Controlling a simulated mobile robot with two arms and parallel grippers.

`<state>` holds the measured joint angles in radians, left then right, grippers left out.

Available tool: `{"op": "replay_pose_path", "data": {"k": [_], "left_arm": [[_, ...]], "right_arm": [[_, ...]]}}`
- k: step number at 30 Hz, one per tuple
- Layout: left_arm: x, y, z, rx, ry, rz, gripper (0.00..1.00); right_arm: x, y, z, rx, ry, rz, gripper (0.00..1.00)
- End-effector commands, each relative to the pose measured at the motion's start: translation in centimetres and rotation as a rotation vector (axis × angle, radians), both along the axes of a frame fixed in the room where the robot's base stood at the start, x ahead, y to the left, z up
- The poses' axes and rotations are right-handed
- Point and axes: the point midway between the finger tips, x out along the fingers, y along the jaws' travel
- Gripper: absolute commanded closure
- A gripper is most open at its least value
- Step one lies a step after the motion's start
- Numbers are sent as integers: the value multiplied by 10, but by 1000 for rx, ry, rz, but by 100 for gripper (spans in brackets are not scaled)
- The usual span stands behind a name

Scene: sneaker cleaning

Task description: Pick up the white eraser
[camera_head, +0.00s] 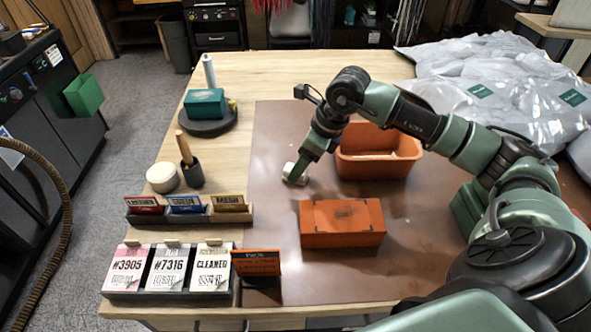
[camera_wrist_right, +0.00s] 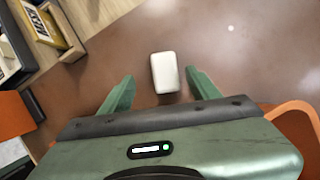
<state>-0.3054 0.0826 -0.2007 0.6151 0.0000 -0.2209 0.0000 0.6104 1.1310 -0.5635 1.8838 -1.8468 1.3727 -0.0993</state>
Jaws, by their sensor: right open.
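The white eraser (camera_head: 295,173) lies on the brown mat (camera_head: 275,135) in the head view, left of the orange tub. In the right wrist view the eraser (camera_wrist_right: 165,73) is a small white block just ahead of and between the fingertips. My right gripper (camera_head: 303,166) reaches down from above at the eraser. In the right wrist view the right gripper (camera_wrist_right: 158,78) is open, with one finger on each side of the eraser and a gap on both sides. My left gripper is not in view.
An orange tub (camera_head: 378,165) stands behind and to the right of the eraser. A closed orange box (camera_head: 342,223) lies in front. Label holders (camera_head: 190,210) and cards stand at left. Grey bags (camera_head: 500,85) fill the back right. The mat left of the eraser is clear.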

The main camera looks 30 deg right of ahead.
Motion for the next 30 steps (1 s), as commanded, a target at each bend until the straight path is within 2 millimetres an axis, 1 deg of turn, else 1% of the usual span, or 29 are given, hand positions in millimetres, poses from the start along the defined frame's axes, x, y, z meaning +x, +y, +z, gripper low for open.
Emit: {"op": "replay_pose_path", "data": {"k": [1,3,6,9,16,17,18,20,21,23,30], "left_arm": [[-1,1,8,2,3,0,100],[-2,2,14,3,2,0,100],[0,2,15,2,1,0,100],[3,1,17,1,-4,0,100],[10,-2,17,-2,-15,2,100],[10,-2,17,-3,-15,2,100],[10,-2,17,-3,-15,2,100],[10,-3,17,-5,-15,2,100],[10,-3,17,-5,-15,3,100],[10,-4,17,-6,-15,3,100],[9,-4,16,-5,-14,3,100]], "right_arm": [[3,1,-4,1,3,0,38],[8,2,-15,1,5,-2,38],[13,5,-28,1,2,0,38],[15,6,-36,0,1,0,38],[15,6,-38,-1,0,0,38],[15,6,-38,-1,0,0,44],[15,6,-38,-1,0,0,55],[15,6,-38,-1,-1,0,72],[15,6,-37,-1,-1,0,83],[15,6,-37,-1,-1,0,99],[15,6,-37,-1,-1,0,100]]}}
